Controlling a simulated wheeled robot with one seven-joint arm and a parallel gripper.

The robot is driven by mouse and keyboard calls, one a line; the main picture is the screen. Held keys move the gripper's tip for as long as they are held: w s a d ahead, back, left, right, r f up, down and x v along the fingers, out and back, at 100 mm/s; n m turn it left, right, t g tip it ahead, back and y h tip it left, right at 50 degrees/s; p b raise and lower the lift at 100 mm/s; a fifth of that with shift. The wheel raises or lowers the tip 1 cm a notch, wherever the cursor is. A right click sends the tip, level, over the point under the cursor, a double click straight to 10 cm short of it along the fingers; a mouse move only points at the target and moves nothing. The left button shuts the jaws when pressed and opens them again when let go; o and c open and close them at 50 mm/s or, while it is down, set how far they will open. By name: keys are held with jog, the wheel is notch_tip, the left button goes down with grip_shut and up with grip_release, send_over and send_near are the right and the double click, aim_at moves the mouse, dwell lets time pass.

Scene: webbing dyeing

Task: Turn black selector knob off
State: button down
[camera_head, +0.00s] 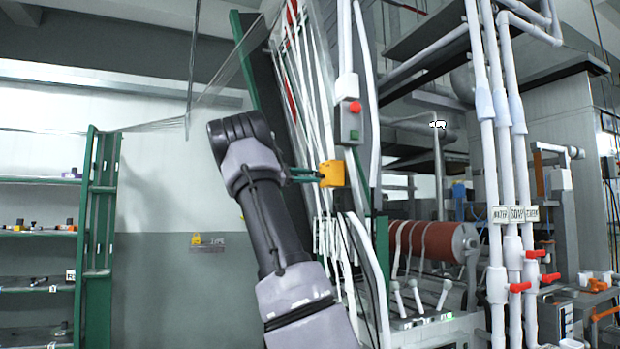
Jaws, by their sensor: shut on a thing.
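A small yellow control box (335,173) is mounted on the machine frame near the middle of the view. My gripper (312,175) comes in from the left, with its thin dark green fingers level against the left side of this box. The fingers are shut on the black selector knob there. The knob is mostly hidden by the fingers and too small to make out, so its angle cannot be told.
A grey box with red and green buttons (350,121) hangs just above the yellow box. White hoses and webbing strands run close by. A red roller (425,244) and white pipes with red valves stand right. Green-framed shelves (98,205) stand left.

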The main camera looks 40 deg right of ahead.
jog(key=shift+c, duration=2.2)
grip_release()
jog(key=shift+a, duration=0.1)
jog(key=v, duration=1)
jog(key=shift+a, duration=0.3)
jog(key=shift+w, duration=0.15)
